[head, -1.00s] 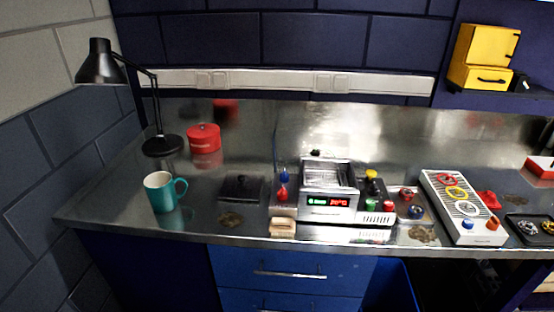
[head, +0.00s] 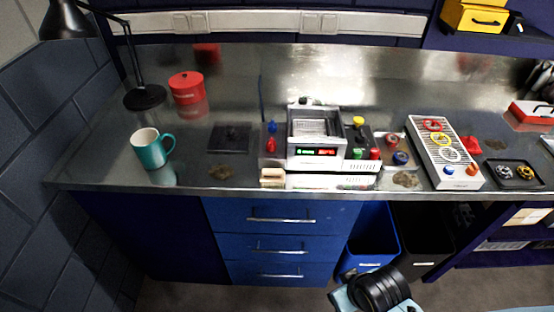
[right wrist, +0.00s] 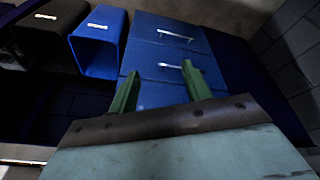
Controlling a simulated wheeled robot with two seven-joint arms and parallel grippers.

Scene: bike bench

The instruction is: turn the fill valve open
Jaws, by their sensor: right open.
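A silver machine (head: 316,137) with a lit display stands mid-bench in the head view. Small blue (head: 272,127) and red (head: 271,145) knobs stand at its left. A yellow knob (head: 358,122), a green button (head: 357,154) and a red button (head: 375,154) are at its right, with a blue knob (head: 400,158) farther right. I cannot tell which of these is the fill valve. My right gripper (right wrist: 160,70) is open and empty in the right wrist view, facing the drawers and bins below the bench. My left gripper is out of view.
A teal mug (head: 149,151), a red tin (head: 187,88) and a black lamp (head: 145,97) stand at the left. A white panel with coloured rings (head: 444,153) and a dark tray (head: 517,174) are at the right. Blue drawers (head: 281,232) and a blue bin (head: 371,240) are below.

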